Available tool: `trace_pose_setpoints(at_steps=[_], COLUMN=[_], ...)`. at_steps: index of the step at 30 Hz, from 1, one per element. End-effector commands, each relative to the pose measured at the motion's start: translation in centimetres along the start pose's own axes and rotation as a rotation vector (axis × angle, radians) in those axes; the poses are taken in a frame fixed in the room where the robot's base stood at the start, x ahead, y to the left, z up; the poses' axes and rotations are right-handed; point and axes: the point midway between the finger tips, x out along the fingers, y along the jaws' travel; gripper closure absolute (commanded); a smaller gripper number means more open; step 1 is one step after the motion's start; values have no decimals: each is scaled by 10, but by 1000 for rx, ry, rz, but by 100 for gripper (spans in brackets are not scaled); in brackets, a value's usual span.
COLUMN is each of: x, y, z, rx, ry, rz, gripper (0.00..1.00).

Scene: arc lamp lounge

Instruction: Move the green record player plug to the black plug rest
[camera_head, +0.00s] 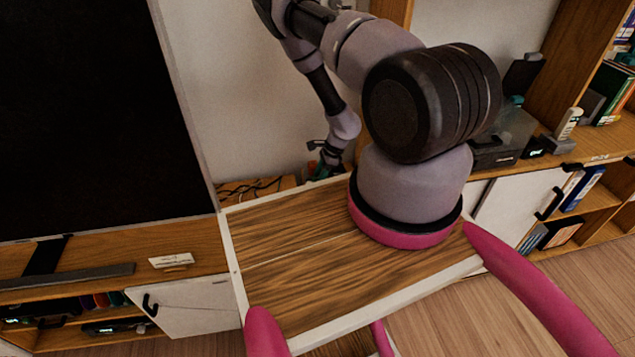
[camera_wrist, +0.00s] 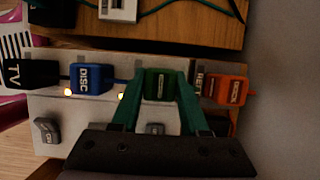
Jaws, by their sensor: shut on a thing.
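The green plug (camera_wrist: 158,84) sits at the pale power strip (camera_wrist: 100,108) in the wrist view. My gripper (camera_wrist: 158,96) has its two green fingers on either side of the plug, shut on it. Whether the plug is seated or slightly raised I cannot tell. In the head view my gripper (camera_head: 326,163) is small and dark, low behind the wooden top by the wall, and the plug cannot be made out there. I cannot identify the black plug rest in either view.
A black TV plug (camera_wrist: 30,74) and a blue DISC plug (camera_wrist: 92,78) stand left of the green plug; an orange plug (camera_wrist: 226,90) stands right. Two yellow lights glow on the strip. A wooden ledge (camera_wrist: 190,28) carries cables. A large dark screen (camera_head: 90,120) fills the head view's left.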

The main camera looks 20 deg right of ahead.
Motion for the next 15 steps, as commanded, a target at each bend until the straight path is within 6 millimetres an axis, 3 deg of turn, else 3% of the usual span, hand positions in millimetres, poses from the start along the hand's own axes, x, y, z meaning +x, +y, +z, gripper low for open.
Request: trace_pose_setpoints(at_steps=[15], x=[-74], y=[-1], z=[31], rx=[0], ry=[-2], rz=[-3], gripper=[100])
